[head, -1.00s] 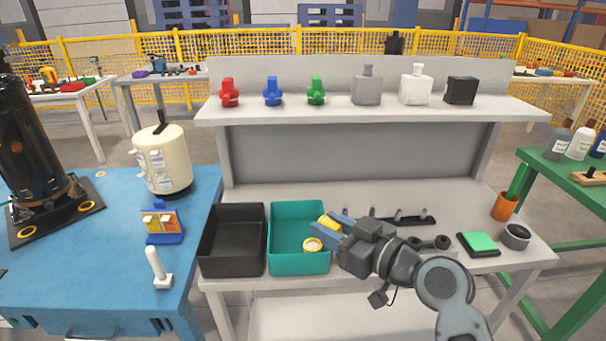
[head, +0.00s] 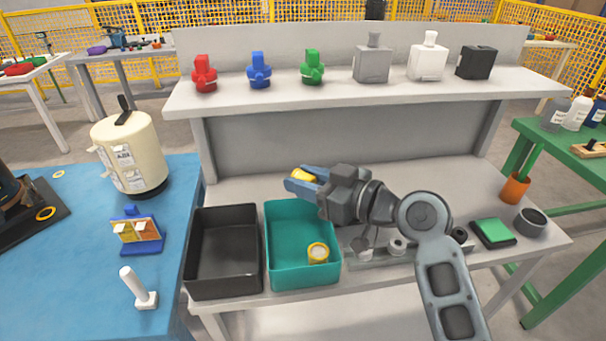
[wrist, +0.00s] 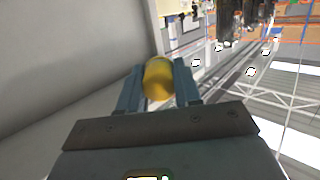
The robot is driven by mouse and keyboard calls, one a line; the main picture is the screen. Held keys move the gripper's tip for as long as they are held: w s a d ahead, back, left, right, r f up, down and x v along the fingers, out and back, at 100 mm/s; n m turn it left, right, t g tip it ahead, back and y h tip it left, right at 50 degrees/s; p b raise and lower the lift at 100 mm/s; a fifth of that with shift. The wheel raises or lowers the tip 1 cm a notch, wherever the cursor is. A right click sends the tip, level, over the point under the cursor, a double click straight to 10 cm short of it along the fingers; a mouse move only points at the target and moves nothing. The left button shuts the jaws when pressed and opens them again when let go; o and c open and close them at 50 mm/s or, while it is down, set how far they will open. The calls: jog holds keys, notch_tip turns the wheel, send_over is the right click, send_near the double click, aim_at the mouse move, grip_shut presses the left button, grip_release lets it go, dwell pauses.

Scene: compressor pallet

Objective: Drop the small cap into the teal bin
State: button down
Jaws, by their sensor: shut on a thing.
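The teal bin (head: 271,262) stands open on the front of the grey bench. A small round cap (head: 317,252) with a yellow rim and pale face lies inside it at the front right. My gripper (head: 298,181) is shut on another yellow cap (head: 303,174), held between its blue fingers. In the picture it shows just above the bin's back rim; its exact height and depth relative to the bin are hard to tell. In the wrist view the held yellow cap (wrist: 158,78) looks like a short rounded cylinder between the fingertips.
A black bin (head: 196,278) stands against the teal bin's left side. A raised shelf (head: 350,92) behind holds red, blue and green valves and several bottle-like blocks. A rack with small parts (head: 385,255) lies right of the bin, partly behind my arm.

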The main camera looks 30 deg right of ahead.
notch_tip(320, 180, down, 5)
jog(key=b, duration=0.2)
jog(key=shift+b, duration=0.35)
jog(key=c, duration=0.7)
grip_release()
jog(key=b+v, duration=0.1)
jog(key=v, duration=0.6)
jog(key=shift+s+d, duration=0.15)
jog(key=shift+s, duration=0.25)
